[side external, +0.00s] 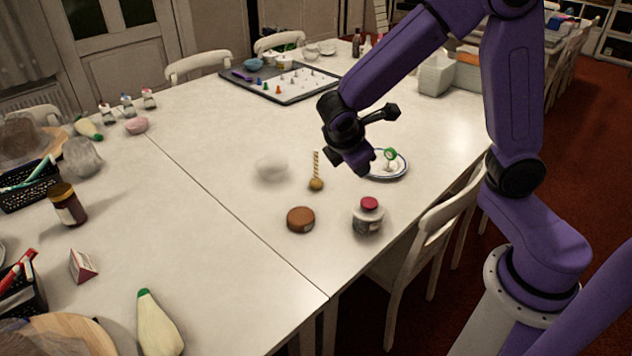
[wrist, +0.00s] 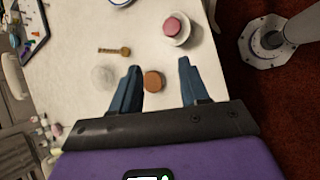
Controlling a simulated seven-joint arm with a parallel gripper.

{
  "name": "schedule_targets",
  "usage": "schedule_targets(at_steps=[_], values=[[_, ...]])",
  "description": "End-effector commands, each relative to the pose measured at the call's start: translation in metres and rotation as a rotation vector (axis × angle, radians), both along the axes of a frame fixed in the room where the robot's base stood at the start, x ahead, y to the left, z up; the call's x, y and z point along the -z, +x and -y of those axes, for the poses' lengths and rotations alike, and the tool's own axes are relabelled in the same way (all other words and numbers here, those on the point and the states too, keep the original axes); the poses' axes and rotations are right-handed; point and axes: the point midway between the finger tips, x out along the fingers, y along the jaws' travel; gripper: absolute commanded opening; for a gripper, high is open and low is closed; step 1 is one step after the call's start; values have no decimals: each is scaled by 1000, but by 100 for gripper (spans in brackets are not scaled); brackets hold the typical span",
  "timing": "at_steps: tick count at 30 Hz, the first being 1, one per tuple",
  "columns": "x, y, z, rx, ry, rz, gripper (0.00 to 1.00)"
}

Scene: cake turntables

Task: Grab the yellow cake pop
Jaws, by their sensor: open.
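A golden-yellow ball on a striped stick (side external: 316,184), the likeliest yellow cake pop, rests on the white table left of my gripper. It appears to lie flat in the wrist view (wrist: 124,51), up and left of the fingers. My gripper (side external: 348,163) is open and empty above the table. In the wrist view its two blue fingers (wrist: 158,66) stand wide apart, with a brown disc (wrist: 154,81) seen between them on the table below. A green round pop (side external: 390,154) is on a blue-rimmed plate (side external: 401,170), partly beside my gripper.
A pink-topped jar (side external: 368,222) stands near the table's right edge. A blurred white round thing (side external: 272,168) is left of the golden pop. A dark board with small pieces (side external: 285,96) lies at the back. The table's middle is mostly clear.

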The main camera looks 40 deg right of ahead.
Motion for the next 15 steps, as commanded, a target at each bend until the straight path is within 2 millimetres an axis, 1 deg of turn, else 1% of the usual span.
schedule_targets(at_steps=[1,6,12,15], values=[[5,20,4,-12,-64,-3,45],[15,83,24,-68,-276,-12,45],[33,148,53,-136,-518,-45,45],[45,176,69,-171,-636,-71,45]])
